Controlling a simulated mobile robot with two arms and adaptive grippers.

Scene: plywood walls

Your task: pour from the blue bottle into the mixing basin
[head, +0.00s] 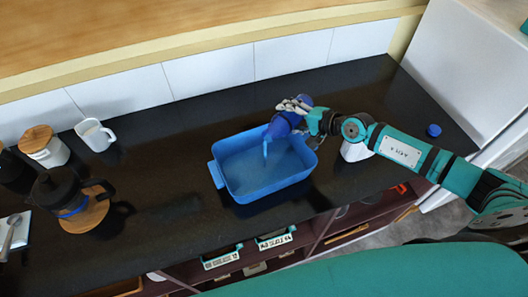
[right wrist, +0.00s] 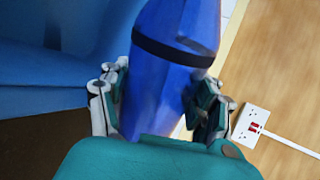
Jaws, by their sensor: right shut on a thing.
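The blue bottle (head: 279,127) is tilted over the mixing basin, its mouth end low and to the left. My right gripper (head: 296,106) is shut around it. In the right wrist view the bottle (right wrist: 177,35), with a dark band, sits between both fingers of the gripper (right wrist: 160,98). A thin blue stream runs from the mouth down into the basin. The blue rectangular mixing basin (head: 262,189) stands on the dark counter, with bluish liquid in its bottom. Its blue wall also shows in the right wrist view (right wrist: 35,75). My left gripper is not in view.
A blue cap (head: 433,130) lies on the counter at the right. A white object (head: 356,151) stands partly hidden under my right arm. At left are a white cup (head: 95,135), a lidded white jar (head: 45,147) and a black press (head: 66,194). The counter between cup and basin is clear.

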